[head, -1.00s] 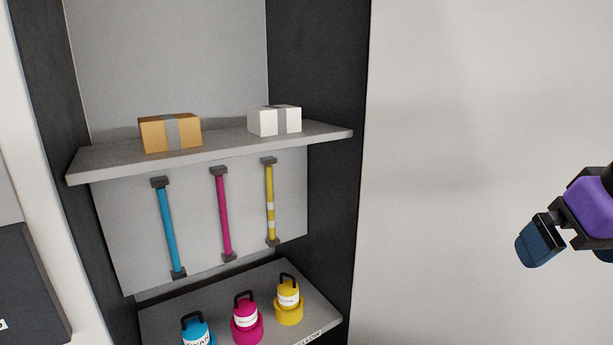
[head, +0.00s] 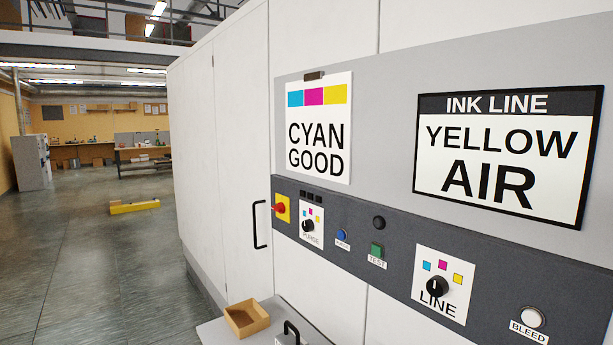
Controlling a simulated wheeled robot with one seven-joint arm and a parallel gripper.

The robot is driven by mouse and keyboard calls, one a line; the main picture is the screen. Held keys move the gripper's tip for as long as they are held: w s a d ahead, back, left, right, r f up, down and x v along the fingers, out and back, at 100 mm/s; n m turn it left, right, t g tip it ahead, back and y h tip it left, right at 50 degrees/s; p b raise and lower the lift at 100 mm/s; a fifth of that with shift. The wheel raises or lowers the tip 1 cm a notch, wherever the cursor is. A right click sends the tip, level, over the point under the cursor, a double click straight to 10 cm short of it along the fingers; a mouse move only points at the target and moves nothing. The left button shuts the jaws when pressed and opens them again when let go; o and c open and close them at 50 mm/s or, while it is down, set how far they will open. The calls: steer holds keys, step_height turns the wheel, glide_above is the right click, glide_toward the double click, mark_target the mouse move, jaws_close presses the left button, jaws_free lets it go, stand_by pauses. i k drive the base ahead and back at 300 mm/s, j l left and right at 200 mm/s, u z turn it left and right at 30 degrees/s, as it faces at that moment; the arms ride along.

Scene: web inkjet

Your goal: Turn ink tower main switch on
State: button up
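A red rotary switch (head: 279,207) on a yellow plate sits at the left end of the dark control strip in the head view. Its handle looks roughly horizontal, but it is small and its on or off position cannot be read. No label naming it the ink tower main switch can be made out. The open ink tower shelves are not in this view. My gripper is not in view.
The strip also carries a PURGE selector (head: 308,225), a blue button (head: 341,236), a green TEST button (head: 377,250), a LINE selector (head: 437,287) and a BLEED button (head: 532,317). A wooden tray (head: 247,318) stands below. Open floor (head: 100,255) lies left.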

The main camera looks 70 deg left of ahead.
mark_target(281, 208)
steer(key=u, duration=2.05)
steer(key=i+j+z, duration=0.1)
steer(key=z, duration=0.4)
steer(key=j+z, duration=0.25)
steer(key=z, duration=0.2)
steer(key=j+z, duration=0.2)
steer(key=j, duration=0.35)
steer(key=j+z, duration=0.25)
steer(key=j, duration=0.3)
steer(key=k+j+z, duration=0.2)
steer(key=j, duration=0.35)
steer(key=j+z, duration=0.25)
steer(key=j, duration=0.3)
steer(key=k+j, duration=0.1)
steer(key=j, duration=0.35)
steer(key=k+j, duration=0.1)
steer(key=j, duration=0.3)
steer(key=k+j, duration=0.1)
steer(key=j, duration=0.35)
steer(key=k+j, duration=0.1)
steer(key=j, duration=0.35)
steer(key=k+j, duration=0.1)
steer(key=j, duration=0.35)
steer(key=k+j+z, duration=0.1)
steer(key=j, duration=0.3)
